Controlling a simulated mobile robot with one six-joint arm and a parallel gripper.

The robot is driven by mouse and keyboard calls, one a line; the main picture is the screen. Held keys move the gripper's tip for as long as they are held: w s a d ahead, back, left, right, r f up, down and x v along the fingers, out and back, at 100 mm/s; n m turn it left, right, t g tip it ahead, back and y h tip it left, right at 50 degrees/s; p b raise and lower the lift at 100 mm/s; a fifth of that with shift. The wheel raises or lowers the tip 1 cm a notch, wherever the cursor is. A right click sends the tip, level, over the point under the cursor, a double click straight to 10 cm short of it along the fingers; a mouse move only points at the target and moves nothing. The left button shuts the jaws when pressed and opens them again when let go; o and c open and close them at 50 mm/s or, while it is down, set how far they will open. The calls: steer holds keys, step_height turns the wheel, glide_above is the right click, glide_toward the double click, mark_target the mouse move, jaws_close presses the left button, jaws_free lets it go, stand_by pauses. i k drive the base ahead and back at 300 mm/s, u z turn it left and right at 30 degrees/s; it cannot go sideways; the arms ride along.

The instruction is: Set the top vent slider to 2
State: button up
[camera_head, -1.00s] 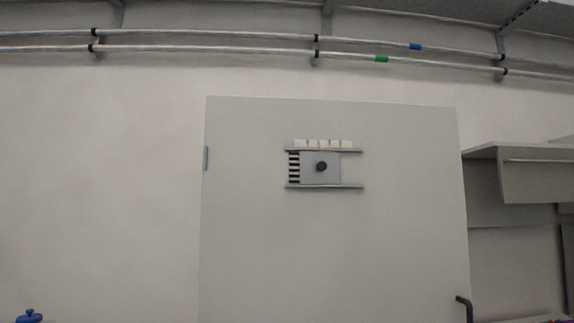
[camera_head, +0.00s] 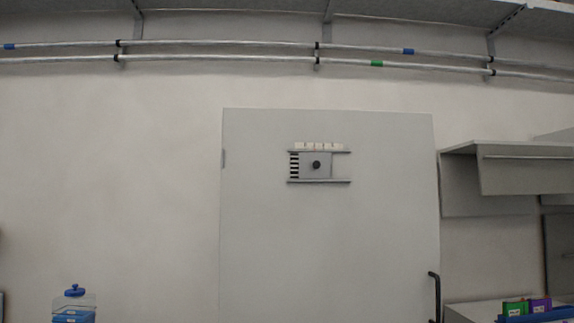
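The vent slider is a light grey plate (camera_head: 308,171) with a round dark knob (camera_head: 316,165), set between two horizontal rails (camera_head: 320,182) high on a pale door-like panel (camera_head: 330,240). Dark slots (camera_head: 294,166) show to the left of the plate, and the right end between the rails is bare panel. A row of small white labels (camera_head: 318,146) runs above the upper rail. The marks on them are too small to read, so I cannot tell the slider's setting. My gripper is not in view.
The panel has a black handle (camera_head: 434,295) at lower right. A blue-capped water bottle (camera_head: 74,305) stands at lower left. A grey wall cabinet (camera_head: 510,170) is at right, with coloured boxes (camera_head: 527,306) below. Pipes (camera_head: 220,43) cross the wall above.

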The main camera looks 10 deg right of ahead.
mark_target(311, 166)
steer(key=z, duration=0.15)
steer(key=i, duration=0.9)
steer(key=u, duration=0.05)
